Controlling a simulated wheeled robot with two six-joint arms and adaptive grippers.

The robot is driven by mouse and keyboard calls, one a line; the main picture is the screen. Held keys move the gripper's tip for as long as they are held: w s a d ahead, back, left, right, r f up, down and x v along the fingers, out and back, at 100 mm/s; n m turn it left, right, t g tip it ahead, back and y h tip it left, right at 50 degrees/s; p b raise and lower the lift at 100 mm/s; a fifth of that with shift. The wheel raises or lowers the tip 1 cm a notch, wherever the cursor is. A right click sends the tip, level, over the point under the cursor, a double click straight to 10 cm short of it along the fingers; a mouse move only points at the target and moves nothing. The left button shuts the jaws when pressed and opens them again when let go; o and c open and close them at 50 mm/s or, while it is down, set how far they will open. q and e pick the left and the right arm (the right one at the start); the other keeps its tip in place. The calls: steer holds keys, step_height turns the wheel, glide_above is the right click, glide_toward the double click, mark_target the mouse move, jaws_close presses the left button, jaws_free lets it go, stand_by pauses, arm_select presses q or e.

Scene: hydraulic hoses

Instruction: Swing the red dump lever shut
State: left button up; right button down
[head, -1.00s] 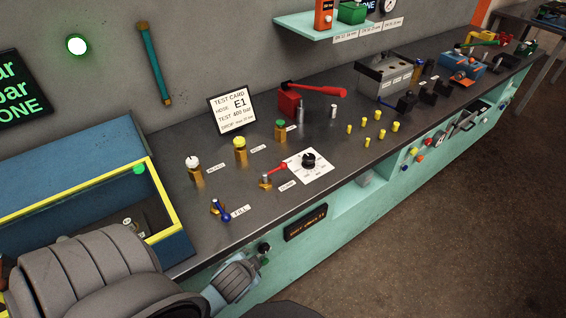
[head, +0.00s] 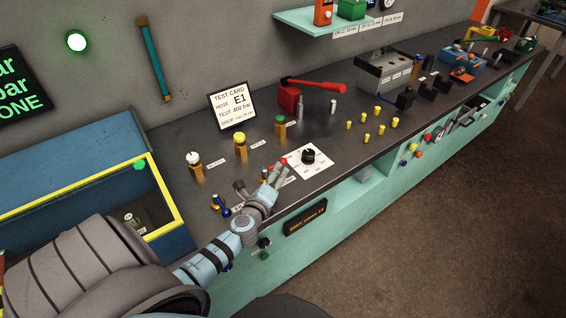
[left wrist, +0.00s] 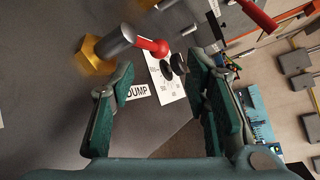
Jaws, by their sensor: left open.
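The red dump lever (left wrist: 150,44) shows in the left wrist view, its red ball end pointing right from a grey stem on a brass hex fitting (left wrist: 92,58). A DUMP label (left wrist: 137,91) lies on the bench below it. My left gripper (left wrist: 158,64) is open, and the red ball appears between and beyond its two fingertips, with no contact that I can make out. In the head view my left gripper (head: 262,178) hangs over the front of the bench and partly hides the lever, whose red end (head: 282,161) shows beside a finger. My right gripper is not in view.
A black knob (head: 309,156) on a white dial plate stands right of the lever. The blue-handled FILL valve (head: 226,211) is close on the left. Capped brass fittings (head: 240,143) stand behind. A red-handled pump (head: 290,97) is farther back.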

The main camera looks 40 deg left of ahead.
mark_target(282, 163)
arm_select(q)
steer(key=b+x, duration=0.1)
steer(key=x, duration=0.4)
steer(key=b+x, duration=0.1)
steer(key=x, duration=0.2)
steer(key=shift+w+f+b, duration=0.1)
steer(key=shift+f+b, duration=0.2)
steer(key=shift+w+a, duration=0.15)
steer(key=shift+w, duration=0.25)
jaws_close()
